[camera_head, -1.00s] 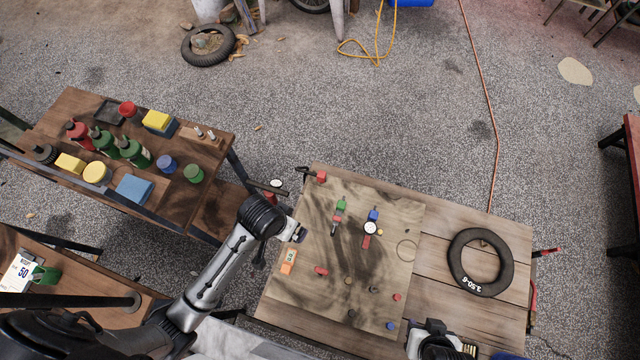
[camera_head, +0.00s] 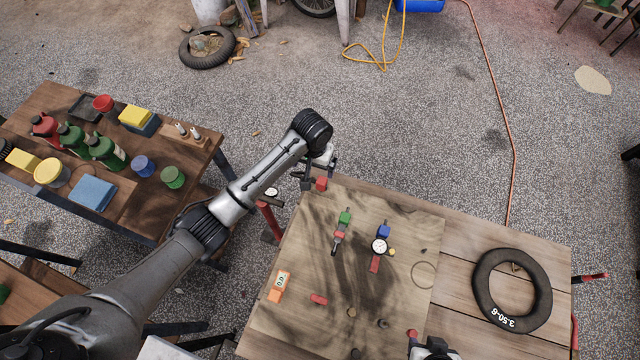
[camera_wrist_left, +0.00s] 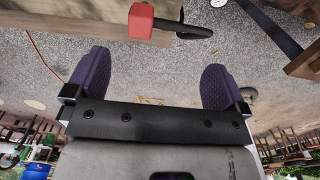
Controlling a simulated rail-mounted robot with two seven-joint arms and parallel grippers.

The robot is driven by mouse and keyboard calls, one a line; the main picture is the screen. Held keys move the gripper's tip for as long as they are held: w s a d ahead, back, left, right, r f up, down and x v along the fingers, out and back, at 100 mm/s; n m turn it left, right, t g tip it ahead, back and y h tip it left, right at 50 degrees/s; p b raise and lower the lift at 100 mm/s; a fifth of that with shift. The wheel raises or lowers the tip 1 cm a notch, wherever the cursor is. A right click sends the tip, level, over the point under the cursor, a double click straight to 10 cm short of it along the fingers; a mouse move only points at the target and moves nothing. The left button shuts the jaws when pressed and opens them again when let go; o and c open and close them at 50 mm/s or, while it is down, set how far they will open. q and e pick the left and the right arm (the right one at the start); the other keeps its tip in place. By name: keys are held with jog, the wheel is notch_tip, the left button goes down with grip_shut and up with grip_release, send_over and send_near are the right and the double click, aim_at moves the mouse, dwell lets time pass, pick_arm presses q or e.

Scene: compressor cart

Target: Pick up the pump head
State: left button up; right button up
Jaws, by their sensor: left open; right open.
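A red block with a black lever, which looks like the pump head (camera_head: 321,184), is at the back left corner of the wooden workbench (camera_head: 480,230). It also shows at the top of the left wrist view (camera_wrist_left: 141,21). My left gripper (camera_head: 320,172) is open and empty right by the red block, with its fingers apart around or above it; I cannot tell whether they touch. In the left wrist view, the two purple finger pads (camera_wrist_left: 155,78) are spread and the block lies beyond them. My right gripper (camera_head: 432,349) is partly cut off at the bottom edge.
A black tyre (camera_head: 512,289) lies at right. A side table (camera_head: 140,205) with bottles and tubs stands at left.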

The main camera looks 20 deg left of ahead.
aim_at(314, 181)
pick_arm(q)
jog(key=shift+s+d+f+b, duration=0.1)
jog(key=shift+f+b, duration=0.6)
jog(key=shift+f, duration=4.15)
jog(key=shift+c, duration=0.2)
jog(key=c, duration=0.7)
jog(key=shift+r, duration=0.1)
